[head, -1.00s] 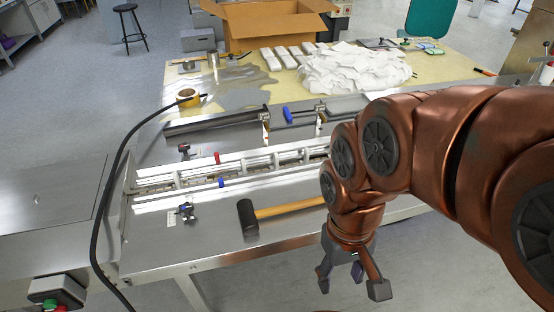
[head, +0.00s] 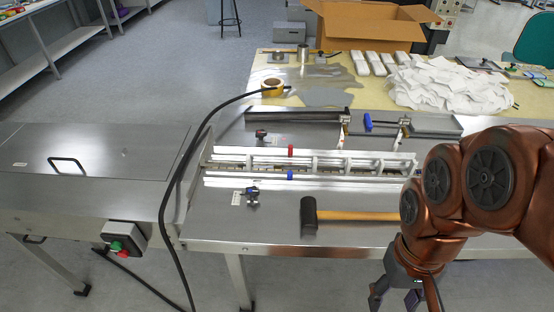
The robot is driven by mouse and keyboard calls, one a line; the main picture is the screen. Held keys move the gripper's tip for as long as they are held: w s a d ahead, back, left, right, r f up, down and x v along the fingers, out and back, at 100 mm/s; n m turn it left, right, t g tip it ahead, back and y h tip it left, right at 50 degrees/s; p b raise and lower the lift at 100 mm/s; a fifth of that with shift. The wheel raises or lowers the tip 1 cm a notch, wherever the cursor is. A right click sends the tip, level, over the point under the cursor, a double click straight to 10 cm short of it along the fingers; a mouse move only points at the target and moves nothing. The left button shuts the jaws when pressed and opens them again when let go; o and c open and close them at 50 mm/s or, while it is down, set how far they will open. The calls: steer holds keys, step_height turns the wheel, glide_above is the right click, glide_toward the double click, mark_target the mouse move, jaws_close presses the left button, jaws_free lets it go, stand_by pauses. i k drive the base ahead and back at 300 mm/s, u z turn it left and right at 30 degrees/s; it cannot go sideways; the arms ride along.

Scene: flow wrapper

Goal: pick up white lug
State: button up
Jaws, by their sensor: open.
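I cannot make out a white lug for certain; small pale parts along the infeed channel (head: 310,183) are too small to tell apart. A red piece (head: 291,150) sits on the channel's back rail and a blue piece (head: 289,174) on its front rail. My gripper (head: 408,300) is open, hanging down in front of the bench's front edge at lower right in the head view. I see nothing between its fingers, and their tips are partly cut off by the frame's bottom.
A mallet (head: 309,216) lies on the steel bench (head: 270,232) in front of the channel. A black cable (head: 172,190) arches over the left side. Behind are a tape roll (head: 272,88), white film (head: 450,85) and a cardboard box (head: 365,25). Floor at lower left is partly open.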

mark_target(248, 160)
steer(key=u, duration=0.35)
steer(key=k, duration=0.2)
steer(key=u, duration=1.45)
steer(key=i, duration=0.5)
steer(key=u, duration=0.05)
